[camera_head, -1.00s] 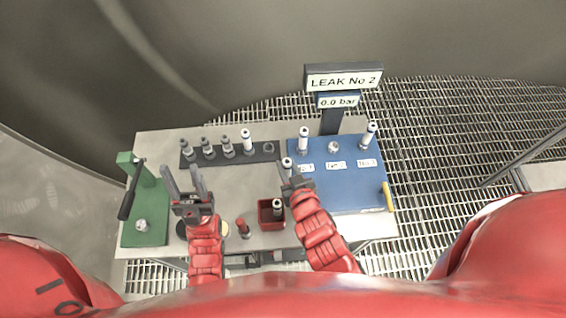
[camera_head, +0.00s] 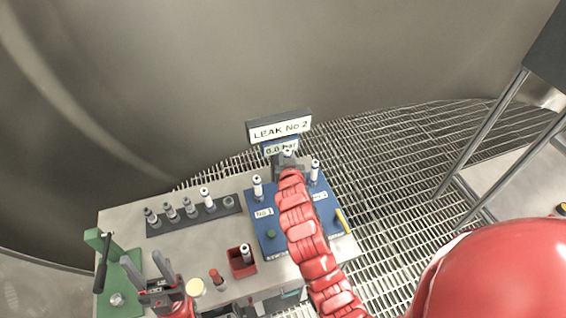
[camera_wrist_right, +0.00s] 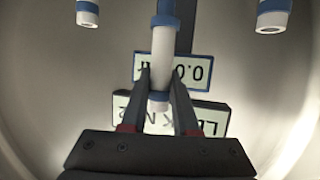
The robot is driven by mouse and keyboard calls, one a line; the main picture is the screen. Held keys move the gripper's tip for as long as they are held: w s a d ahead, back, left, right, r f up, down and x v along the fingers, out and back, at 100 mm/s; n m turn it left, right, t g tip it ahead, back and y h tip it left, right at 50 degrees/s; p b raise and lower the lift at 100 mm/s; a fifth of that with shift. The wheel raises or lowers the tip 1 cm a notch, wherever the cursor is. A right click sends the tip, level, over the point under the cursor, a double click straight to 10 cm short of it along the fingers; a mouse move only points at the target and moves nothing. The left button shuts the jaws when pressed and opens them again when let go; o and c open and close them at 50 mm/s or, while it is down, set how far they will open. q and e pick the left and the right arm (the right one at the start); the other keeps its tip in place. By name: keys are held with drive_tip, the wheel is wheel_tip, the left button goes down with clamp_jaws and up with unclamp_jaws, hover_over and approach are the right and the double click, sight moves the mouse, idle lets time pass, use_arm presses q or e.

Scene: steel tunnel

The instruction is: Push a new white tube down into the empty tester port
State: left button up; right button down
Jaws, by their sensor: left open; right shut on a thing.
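My right gripper (camera_head: 288,166) is shut on a white tube with blue bands (camera_head: 288,154), in front of the sign. In the right wrist view the tube (camera_wrist_right: 163,45) sits between the two fingers (camera_wrist_right: 160,76). The blue tester (camera_head: 262,240) has a white tube in port No 1 (camera_head: 257,187) and another at its right port (camera_head: 315,172). The middle port is hidden behind my right arm, so I cannot tell the tube's height over it. My left gripper (camera_head: 163,264) is open and empty at the table's front left.
A dark rack (camera_head: 185,221) holds several grey tubes and one white tube (camera_head: 207,198). A red bin (camera_head: 242,268) holds a tube. A green press (camera_head: 122,275) stands at left. The leak sign (camera_head: 279,131) rises behind the tester. A yellow handle (camera_head: 343,221) lies at the tester's right edge.

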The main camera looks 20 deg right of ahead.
drive_tip(key=shift+w+f, duration=0.15)
drive_tip(key=shift+f+b, duration=0.15)
drive_tip(key=shift+b, duration=0.55)
wheel_tip(320, 180, down, 5)
drive_tip(key=b, duration=0.4)
drive_tip(key=shift+f, duration=0.2)
drive_tip(key=shift+b, duration=0.3)
drive_tip(key=shift+b, duration=0.35)
drive_tip(key=shift+b, duration=0.65)
idle(0.7)
drive_tip(key=shift+f+b, duration=1.6)
drive_tip(key=shift+f, duration=0.05)
drive_tip(key=c, duration=0.6)
unclamp_jaws()
